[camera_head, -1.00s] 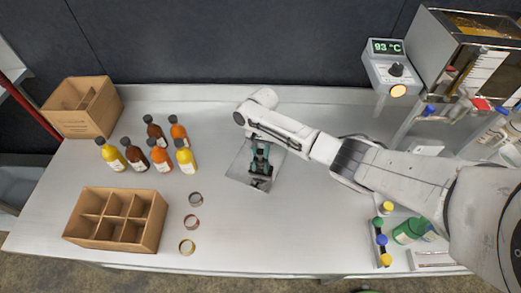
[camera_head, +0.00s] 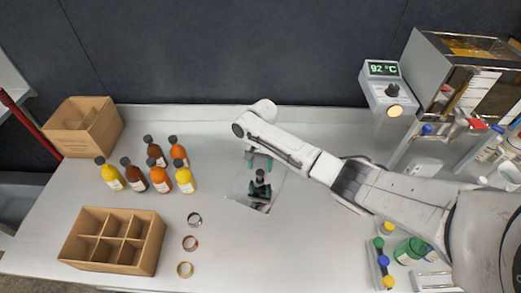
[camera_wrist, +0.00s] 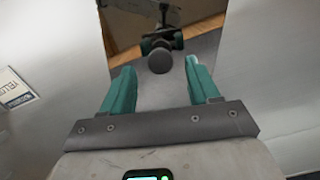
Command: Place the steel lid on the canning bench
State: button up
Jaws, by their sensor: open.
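The steel lid (camera_head: 242,190) is a mirror-like square plate lying flat on the canning bench (camera_head: 320,225), near its middle. Its dark round knob (camera_head: 260,173) stands up from the plate. In the wrist view the lid (camera_wrist: 205,45) fills the top middle, with the knob (camera_wrist: 159,61) in front of my fingers. My gripper (camera_head: 259,159) is open, with teal fingers above and behind the knob, apart from it. In the wrist view my gripper (camera_wrist: 161,80) has a finger on each side and nothing between them. The lid mirrors the fingers and arm.
Several syrup bottles (camera_head: 160,180), jar rings (camera_head: 190,243) and two cardboard crates (camera_head: 115,262) (camera_head: 100,125) are on the left. A temperature display (camera_head: 390,90) and evaporator (camera_head: 450,70) stand at the right back. Bench around the lid is clear.

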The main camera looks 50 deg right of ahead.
notch_tip(320, 180, up, 9)
jog(key=s+a+f+n+t+y, duration=0.1)
jog(key=s+a+f+n, duration=0.15)
jog(key=a, duration=0.75)
jog(key=s+a+f+n+t+y, duration=0.1)
jog(key=a+f+n, duration=0.15)
jog(key=a, duration=0.65)
jog(key=s+a+n+h, duration=0.15)
jog(key=s+n, duration=0.35)
jog(key=s, duration=1.1)
jog(key=s+d+r+n+h, duration=0.1)
jog(key=s+d, duration=0.3)
jog(key=s, duration=0.4)
jog(key=shift+r+n+h, duration=0.35)
jog(key=shift+n+h, duration=0.1)
jog(key=shift+n, duration=0.05)
